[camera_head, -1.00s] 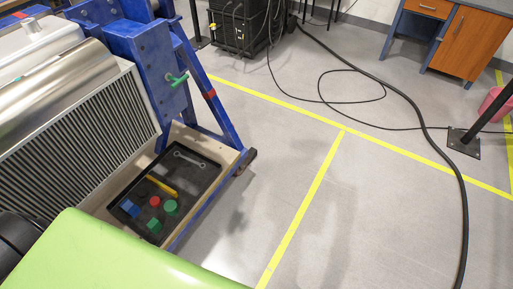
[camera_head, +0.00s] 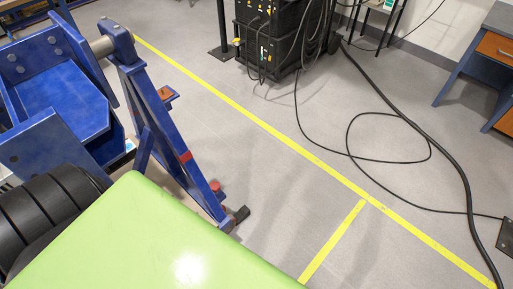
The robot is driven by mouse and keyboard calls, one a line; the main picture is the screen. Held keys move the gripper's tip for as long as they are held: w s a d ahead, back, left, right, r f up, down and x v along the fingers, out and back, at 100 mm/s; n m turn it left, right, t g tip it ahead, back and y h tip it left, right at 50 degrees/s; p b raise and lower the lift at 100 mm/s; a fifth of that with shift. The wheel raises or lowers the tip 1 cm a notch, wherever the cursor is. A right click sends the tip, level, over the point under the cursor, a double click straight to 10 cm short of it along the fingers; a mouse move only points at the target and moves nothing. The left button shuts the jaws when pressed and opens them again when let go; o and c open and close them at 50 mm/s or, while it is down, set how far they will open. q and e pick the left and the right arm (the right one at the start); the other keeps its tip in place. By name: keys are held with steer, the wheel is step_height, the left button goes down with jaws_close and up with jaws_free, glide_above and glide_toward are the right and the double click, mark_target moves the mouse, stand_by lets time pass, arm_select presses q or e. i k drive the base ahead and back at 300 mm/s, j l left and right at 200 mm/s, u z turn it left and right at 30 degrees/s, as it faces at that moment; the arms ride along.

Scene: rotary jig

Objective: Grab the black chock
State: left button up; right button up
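A small dark block (camera_head: 238,217) sits on the floor at the foot of the jig's blue A-shaped frame (camera_head: 160,125). It may be the black chock, but it is too small to tell whether it is separate from the frame's foot. Neither of my grippers shows in the head view.
The blue jig (camera_head: 62,88) fills the upper left. Yellow tape (camera_head: 262,125) crosses the floor. A black equipment cabinet (camera_head: 272,38) stands at the back. Black cables (camera_head: 430,140) loop over the floor at right. The floor between jig and cables is clear.

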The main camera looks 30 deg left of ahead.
mark_target(243, 213)
steer(key=i, duration=1.85)
steer(key=i+u, duration=0.25)
steer(key=u, duration=0.2)
steer(key=i+l+u, duration=0.1)
steer(key=u, duration=0.35)
steer(key=i+l+u, duration=0.25)
steer(key=u, duration=0.2)
steer(key=i, duration=0.05)
